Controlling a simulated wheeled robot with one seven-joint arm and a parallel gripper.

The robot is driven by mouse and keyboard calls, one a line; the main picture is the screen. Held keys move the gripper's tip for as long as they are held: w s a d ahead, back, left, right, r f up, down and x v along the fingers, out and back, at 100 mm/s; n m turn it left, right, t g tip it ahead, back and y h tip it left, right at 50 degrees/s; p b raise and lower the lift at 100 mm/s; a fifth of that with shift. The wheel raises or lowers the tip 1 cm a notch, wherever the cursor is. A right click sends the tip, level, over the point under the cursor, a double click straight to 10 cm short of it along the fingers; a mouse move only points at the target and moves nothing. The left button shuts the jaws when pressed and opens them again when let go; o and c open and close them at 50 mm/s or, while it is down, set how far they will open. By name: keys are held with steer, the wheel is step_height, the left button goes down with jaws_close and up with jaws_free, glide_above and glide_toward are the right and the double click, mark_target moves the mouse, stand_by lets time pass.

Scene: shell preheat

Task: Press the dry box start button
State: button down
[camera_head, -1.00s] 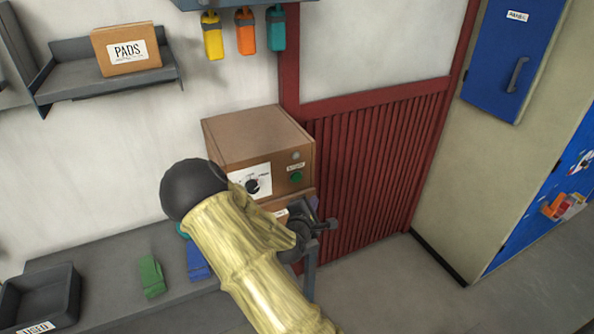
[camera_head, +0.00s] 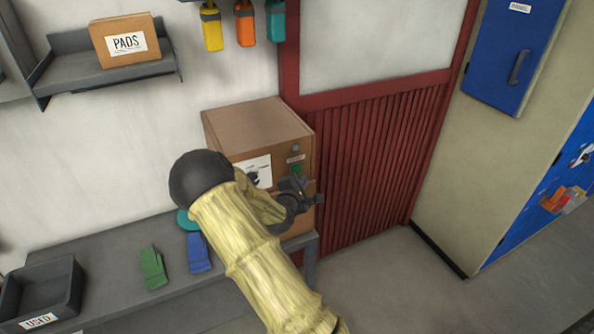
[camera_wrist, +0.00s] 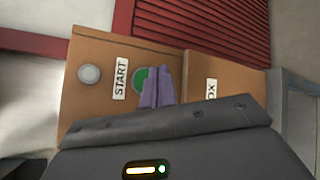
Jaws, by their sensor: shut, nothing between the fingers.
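The dry box (camera_head: 250,125) is a brown box at the end of the grey bench. Its front has a round green start button (camera_head: 297,168), a grey round lamp and a dial on a white plate. In the wrist view the green button (camera_wrist: 140,79) sits beside the START label (camera_wrist: 120,78). My gripper (camera_head: 298,184) is shut and empty, just in front of the box front, by the button. In the wrist view its fingertips (camera_wrist: 158,76) cover the button's right part. I cannot tell whether they touch it. The lamp (camera_wrist: 90,74) looks grey and unlit.
The grey bench (camera_head: 110,240) holds a green clip (camera_head: 153,267), a blue clip (camera_head: 199,253) and a dark tray labelled USED (camera_head: 40,290). A red ribbed panel (camera_head: 365,165) stands right of the box. A blue cabinet (camera_head: 512,55) hangs farther right.

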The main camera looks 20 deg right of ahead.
mark_target(301, 170)
steer(key=shift+w, duration=1)
steer(key=shift+a, duration=0.1)
stand_by(1.1)
steer(key=shift+w, duration=0.45)
steer(key=shift+w+a, duration=0.1)
steer(key=shift+w, duration=0.4)
stand_by(0.7)
steer(key=shift+s, duration=1.05)
steer(key=shift+s+d, duration=0.2)
steer(key=shift+s, duration=2.25)
